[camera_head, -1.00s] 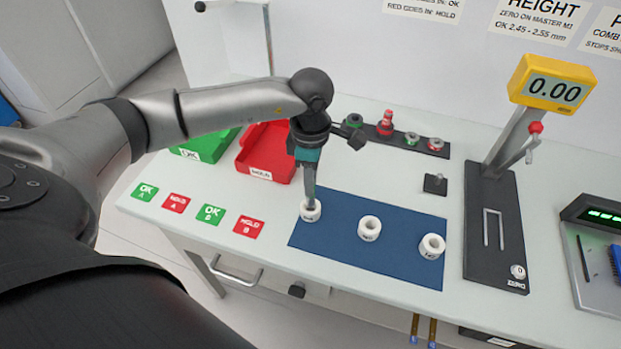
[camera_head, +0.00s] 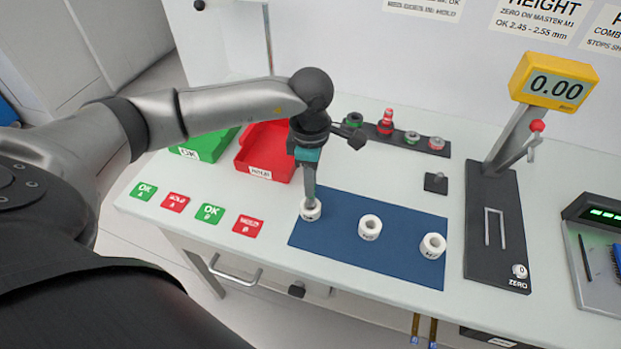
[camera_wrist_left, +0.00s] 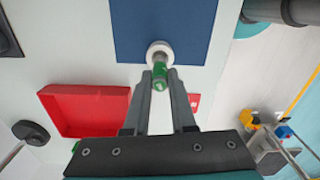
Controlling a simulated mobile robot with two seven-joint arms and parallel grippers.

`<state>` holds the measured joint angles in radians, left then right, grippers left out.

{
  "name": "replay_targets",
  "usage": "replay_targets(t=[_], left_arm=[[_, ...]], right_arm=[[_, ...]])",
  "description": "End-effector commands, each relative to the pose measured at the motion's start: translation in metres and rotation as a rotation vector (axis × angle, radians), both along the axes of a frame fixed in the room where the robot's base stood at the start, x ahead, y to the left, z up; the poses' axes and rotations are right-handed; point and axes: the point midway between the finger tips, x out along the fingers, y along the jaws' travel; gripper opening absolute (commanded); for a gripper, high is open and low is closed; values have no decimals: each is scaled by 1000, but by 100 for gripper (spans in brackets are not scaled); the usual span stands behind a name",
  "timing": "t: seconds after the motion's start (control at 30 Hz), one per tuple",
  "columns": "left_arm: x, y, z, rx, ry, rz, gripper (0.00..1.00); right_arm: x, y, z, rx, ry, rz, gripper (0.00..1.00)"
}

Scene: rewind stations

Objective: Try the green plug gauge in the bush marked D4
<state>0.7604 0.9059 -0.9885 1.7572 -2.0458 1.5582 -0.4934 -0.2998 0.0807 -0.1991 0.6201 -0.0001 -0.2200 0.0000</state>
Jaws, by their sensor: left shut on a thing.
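My left gripper (camera_head: 309,196) points down at the leftmost white bush (camera_head: 311,211) on the blue mat (camera_head: 338,259). In the left wrist view the gripper (camera_wrist_left: 160,82) is shut on the green plug gauge (camera_wrist_left: 161,72). The gauge's far end is at the mouth of the white bush (camera_wrist_left: 159,48); how deep it sits I cannot tell. Two more white bushes stand on the mat, one in the middle (camera_head: 370,228) and one at the right (camera_head: 432,246). The marks on the bushes are too small to read. My right gripper is not in view.
A dark rack (camera_head: 400,139) with several gauges stands behind the mat. A red bin (camera_head: 264,152) and a green bin (camera_head: 206,146) are at the back left. Green and red cards lie left of the mat. A height gauge (camera_head: 494,225) stands at the right.

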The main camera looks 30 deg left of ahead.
Motion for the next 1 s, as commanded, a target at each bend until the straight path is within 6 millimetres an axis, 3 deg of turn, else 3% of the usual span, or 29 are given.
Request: replay_targets(t=[1.0], left_arm=[[0,0,-9,-1,0,0,0]], right_arm=[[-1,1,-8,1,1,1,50]])
